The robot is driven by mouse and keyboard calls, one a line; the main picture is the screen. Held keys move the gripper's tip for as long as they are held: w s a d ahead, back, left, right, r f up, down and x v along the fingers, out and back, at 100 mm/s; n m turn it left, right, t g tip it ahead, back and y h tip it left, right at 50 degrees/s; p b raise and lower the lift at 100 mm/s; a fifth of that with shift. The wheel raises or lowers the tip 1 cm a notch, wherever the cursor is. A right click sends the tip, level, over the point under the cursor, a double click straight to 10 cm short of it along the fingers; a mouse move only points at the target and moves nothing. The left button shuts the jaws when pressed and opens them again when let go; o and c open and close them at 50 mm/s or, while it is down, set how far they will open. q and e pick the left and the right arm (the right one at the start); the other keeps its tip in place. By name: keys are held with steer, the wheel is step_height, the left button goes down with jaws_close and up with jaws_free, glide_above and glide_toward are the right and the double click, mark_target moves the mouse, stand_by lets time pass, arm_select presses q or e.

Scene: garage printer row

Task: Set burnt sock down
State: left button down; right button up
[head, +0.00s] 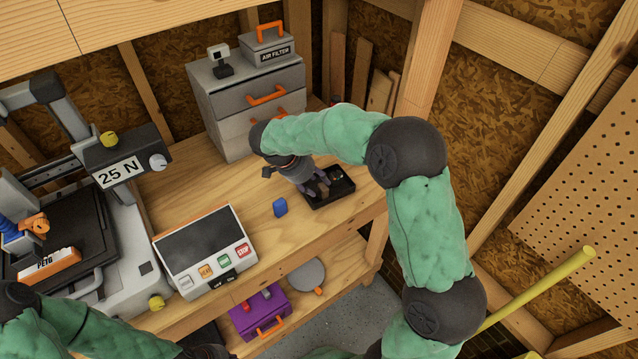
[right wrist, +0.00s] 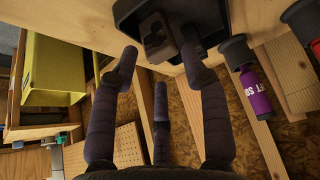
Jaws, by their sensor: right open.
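My right gripper (head: 320,187) is open, fingers pointing down at a small black tray (head: 342,196) on the wooden bench. In the right wrist view the spread fingers of the gripper (right wrist: 158,62) surround no object. A small dark, blocky piece with a hole, which looks like the burnt sock (right wrist: 155,38), lies in the black tray (right wrist: 214,32), just beyond the fingertips and apart from them. In the head view the gripper and arm partly hide the tray, and I cannot make out the sock there. My left arm enters at lower left; its gripper is out of frame.
A control panel (head: 200,245) and a blue piece (head: 280,207) are on the bench left of the tray. A grey drawer unit (head: 225,100) stands behind. A printer (head: 125,255) is at left. A purple box (head: 258,312) is on the lower shelf. Bare bench lies around the blue piece.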

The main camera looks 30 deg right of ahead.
steer(key=p+v, duration=0.2)
steer(key=v, duration=0.7)
